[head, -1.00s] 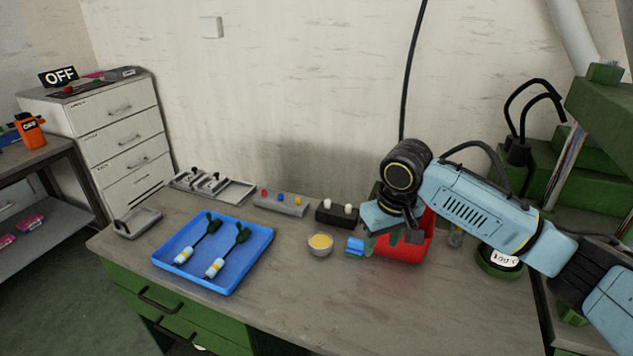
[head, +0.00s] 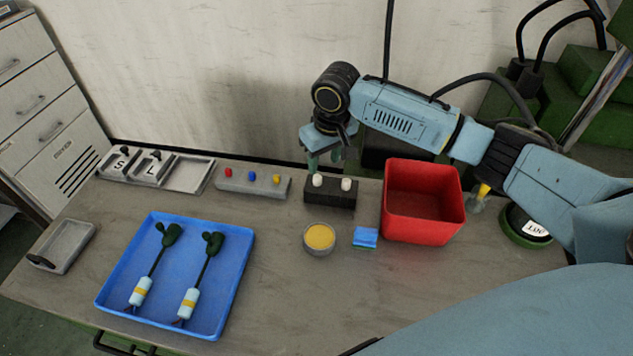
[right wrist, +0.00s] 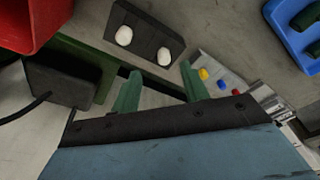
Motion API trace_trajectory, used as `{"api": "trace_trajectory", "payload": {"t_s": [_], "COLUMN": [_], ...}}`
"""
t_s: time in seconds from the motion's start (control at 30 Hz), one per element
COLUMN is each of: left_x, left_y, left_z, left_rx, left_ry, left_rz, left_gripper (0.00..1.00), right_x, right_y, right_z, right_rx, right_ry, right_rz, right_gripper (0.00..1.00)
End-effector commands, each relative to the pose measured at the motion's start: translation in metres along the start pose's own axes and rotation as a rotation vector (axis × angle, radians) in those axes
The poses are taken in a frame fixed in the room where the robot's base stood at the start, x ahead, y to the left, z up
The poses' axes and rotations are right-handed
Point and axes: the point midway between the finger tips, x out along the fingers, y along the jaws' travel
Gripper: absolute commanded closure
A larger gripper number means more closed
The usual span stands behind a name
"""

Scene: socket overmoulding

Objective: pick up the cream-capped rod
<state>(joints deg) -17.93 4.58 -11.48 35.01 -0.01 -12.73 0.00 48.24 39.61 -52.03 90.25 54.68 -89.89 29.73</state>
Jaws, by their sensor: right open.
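A black block (head: 330,193) stands on the table with two cream caps sticking up from it, a left one (head: 318,180) and a right one (head: 346,184). Any rod below the caps is hidden in the block. In the right wrist view the left cap (right wrist: 164,56) and the right cap (right wrist: 124,36) show beyond the fingertips. My right gripper (head: 326,164) is open and empty, with green fingers (right wrist: 160,88), close to the block at its far side and apart from the caps. My left gripper is not in view.
A red bin (head: 422,230) stands right of the block. A bowl of yellow material (head: 319,239) and a blue sponge-like piece (head: 365,237) lie in front. A grey holder with coloured buttons (head: 240,184) is left. A blue tray (head: 230,300) holds two connector cables.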

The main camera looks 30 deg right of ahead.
Motion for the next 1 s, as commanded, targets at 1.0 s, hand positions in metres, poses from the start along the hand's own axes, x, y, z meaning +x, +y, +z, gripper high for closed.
{"api": "trace_trajectory", "payload": {"t_s": [1.0], "left_x": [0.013], "left_y": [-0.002], "left_z": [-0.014], "left_rx": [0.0], "left_ry": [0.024], "left_rz": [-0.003], "left_gripper": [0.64], "right_x": [0.067], "right_y": [-0.005], "right_z": [-0.006], "right_rx": [-0.001], "right_ry": [0.002], "right_rz": [0.001], "right_gripper": [0.75]}}
